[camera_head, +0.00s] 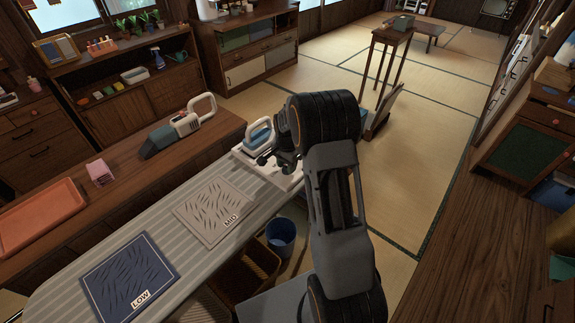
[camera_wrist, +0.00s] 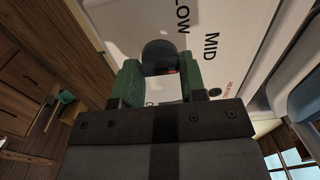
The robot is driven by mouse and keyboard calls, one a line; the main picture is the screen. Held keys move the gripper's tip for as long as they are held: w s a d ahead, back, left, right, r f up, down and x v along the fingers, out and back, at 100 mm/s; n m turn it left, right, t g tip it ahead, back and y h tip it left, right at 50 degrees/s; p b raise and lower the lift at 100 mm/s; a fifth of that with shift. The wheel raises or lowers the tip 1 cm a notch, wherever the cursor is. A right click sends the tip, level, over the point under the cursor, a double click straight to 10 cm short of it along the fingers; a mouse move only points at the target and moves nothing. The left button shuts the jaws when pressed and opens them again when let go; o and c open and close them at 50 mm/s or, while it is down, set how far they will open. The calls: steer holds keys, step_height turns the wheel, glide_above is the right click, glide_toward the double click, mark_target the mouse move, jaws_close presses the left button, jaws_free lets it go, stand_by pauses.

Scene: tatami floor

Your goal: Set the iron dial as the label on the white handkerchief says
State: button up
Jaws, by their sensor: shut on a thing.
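The pale, whitish handkerchief (camera_head: 208,200) lies flat on the ironing board and its label reads MID. A dark blue handkerchief (camera_head: 122,270) labelled LOW lies nearer the front. The iron (camera_head: 258,136) rests on a white stand (camera_head: 245,158) at the board's far end. My gripper (camera_head: 280,158) is there, its tips partly hidden by my arm. In the wrist view, the green fingers of my gripper (camera_wrist: 162,76) are shut on a black round dial (camera_wrist: 159,52) on a white panel. LOW and MID are printed beside it.
A wooden counter (camera_head: 120,195) left of the board holds an orange tray (camera_head: 40,217), a pink item (camera_head: 99,172) and a handheld vacuum (camera_head: 175,132). A blue bin (camera_head: 281,237) and a basket (camera_head: 245,275) stand below the board. Tatami floor (camera_head: 430,130) lies open at right.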

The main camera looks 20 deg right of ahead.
mark_target(286, 167)
steer(key=shift+r, duration=0.1)
steer(key=o, duration=0.9)
step_height(286, 167, up, 14)
steer(key=shift+f, duration=0.15)
stand_by(0.7)
steer(key=s+a+r+n+t, duration=0.1)
steer(key=s+a+n, duration=0.2)
steer(key=s, duration=0.4)
steer(key=s+a+r+n+t, duration=0.1)
steer(key=s+a+n, duration=0.3)
steer(key=s, duration=0.4)
steer(key=s+a+r+n+t, duration=0.1)
steer(key=s+a+n, duration=0.2)
steer(key=s+n, duration=0.3)
steer(key=shift+s+a+r+t, duration=0.15)
steer(key=shift+s+t, duration=0.05)
steer(key=shift+s, duration=0.2)
steer(key=shift+s+a+r+t, duration=0.1)
steer(key=shift+s+r+t, duration=0.1)
steer(key=shift+s, duration=0.15)
